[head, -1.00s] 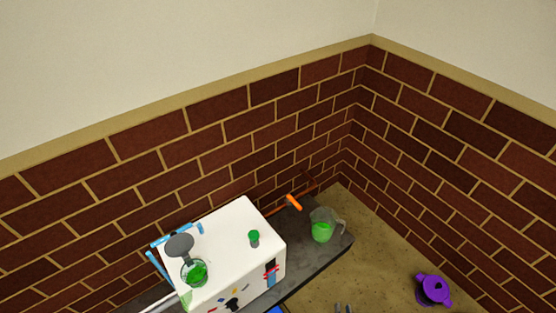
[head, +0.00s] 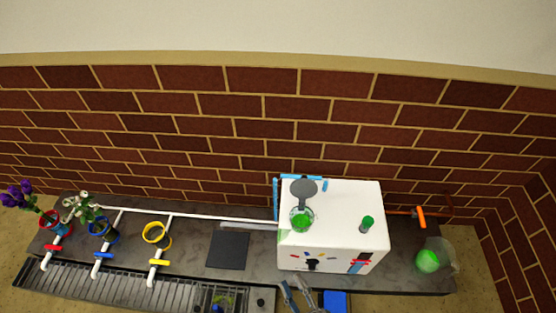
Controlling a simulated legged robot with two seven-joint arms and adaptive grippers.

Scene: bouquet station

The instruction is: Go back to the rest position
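My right gripper (head: 297,286) reaches in from the bottom edge of the head view. Its two grey fingers are apart with nothing seen between them, in front of the white box machine (head: 335,225). Only the finger ends show clearly. My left gripper is not in view.
The machine stands on a dark counter (head: 200,250), with a jug of green liquid (head: 428,261) to its right. A slatted grate (head: 120,288) runs along the front. A blue item (head: 335,301) lies beside my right gripper.

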